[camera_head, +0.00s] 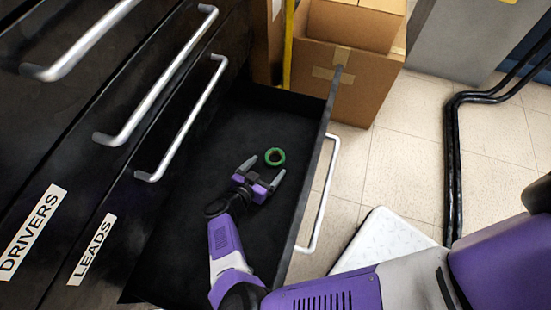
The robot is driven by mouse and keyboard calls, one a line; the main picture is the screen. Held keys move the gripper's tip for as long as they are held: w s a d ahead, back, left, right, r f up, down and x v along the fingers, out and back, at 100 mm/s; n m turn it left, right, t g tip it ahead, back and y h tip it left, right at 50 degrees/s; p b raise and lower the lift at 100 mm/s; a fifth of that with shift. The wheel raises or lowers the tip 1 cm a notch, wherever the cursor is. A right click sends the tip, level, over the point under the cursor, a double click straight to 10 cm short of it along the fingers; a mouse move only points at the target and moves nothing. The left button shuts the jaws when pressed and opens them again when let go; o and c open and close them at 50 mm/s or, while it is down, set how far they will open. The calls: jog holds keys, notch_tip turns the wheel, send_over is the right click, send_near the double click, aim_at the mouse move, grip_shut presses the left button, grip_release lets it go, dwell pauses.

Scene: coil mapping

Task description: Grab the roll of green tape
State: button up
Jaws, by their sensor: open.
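Nothing is between the fingers that I can see. I cannot tell how high the gripper is above the drawer floor.
The drawer's front panel (312,180) with its white handle (322,200) stands to the right of my gripper. Closed drawers with metal handles (182,118) are on the left. Cardboard boxes (345,85) stand behind. Black cables (452,150) run along the tiled floor.

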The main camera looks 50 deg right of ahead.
aim_at(278, 153)
jog(key=b+x, duration=0.2)
jog(key=x, duration=0.3)
jog(key=shift+w+d+r, duration=0.1)
jog(key=shift+d+r, duration=0.05)
jog(key=shift+r, duration=0.05)
jog(key=shift+c, duration=0.2)
jog(key=c, duration=1.4)
jog(key=shift+r, duration=0.15)
